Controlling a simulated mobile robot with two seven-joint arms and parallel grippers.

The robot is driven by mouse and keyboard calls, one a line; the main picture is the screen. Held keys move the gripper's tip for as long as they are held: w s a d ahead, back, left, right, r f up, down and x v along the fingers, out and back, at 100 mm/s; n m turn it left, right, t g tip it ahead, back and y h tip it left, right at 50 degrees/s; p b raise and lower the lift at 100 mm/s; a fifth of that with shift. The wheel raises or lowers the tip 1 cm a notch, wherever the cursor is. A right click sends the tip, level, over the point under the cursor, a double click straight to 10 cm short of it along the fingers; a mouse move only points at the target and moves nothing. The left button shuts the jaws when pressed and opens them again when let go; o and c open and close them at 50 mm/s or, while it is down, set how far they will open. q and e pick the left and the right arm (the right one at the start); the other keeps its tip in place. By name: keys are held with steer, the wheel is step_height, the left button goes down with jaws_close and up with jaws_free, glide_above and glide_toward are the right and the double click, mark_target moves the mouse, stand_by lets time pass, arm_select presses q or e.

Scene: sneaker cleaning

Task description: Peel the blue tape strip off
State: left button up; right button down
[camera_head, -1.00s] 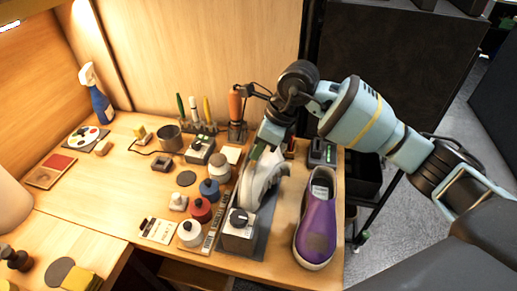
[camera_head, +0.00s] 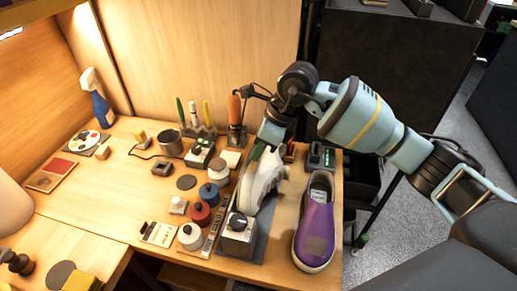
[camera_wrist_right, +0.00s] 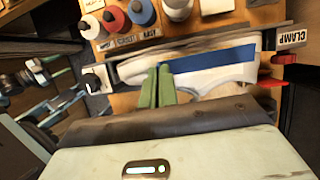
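A white sneaker (camera_head: 262,182) is held in a clamp stand with a grey box and black knob (camera_head: 239,222). In the right wrist view the blue tape strip (camera_wrist_right: 212,59) lies along the side of the white sneaker (camera_wrist_right: 205,84). My right gripper (camera_head: 257,152) is over the sneaker's far end. In the right wrist view its green fingers (camera_wrist_right: 158,70) are close together at the strip's left end and look shut on it; the contact itself is partly hidden. The rest of the strip looks flat against the shoe. My left gripper is out of view.
A purple shoe (camera_head: 316,235) stands right of the clamp, near the table edge. Red (camera_head: 199,213) and blue (camera_head: 209,193) bottles stand close on the left. Upright tools (camera_head: 236,112) stand behind. The table's left middle (camera_head: 120,200) is clear.

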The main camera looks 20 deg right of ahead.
steer(key=shift+r, duration=0.1)
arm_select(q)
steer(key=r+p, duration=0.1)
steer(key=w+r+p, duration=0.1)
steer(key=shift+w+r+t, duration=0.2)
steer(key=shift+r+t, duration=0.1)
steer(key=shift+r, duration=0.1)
arm_select(e)
step_height(320, 180, up, 4)
steer(key=shift+f, duration=0.1)
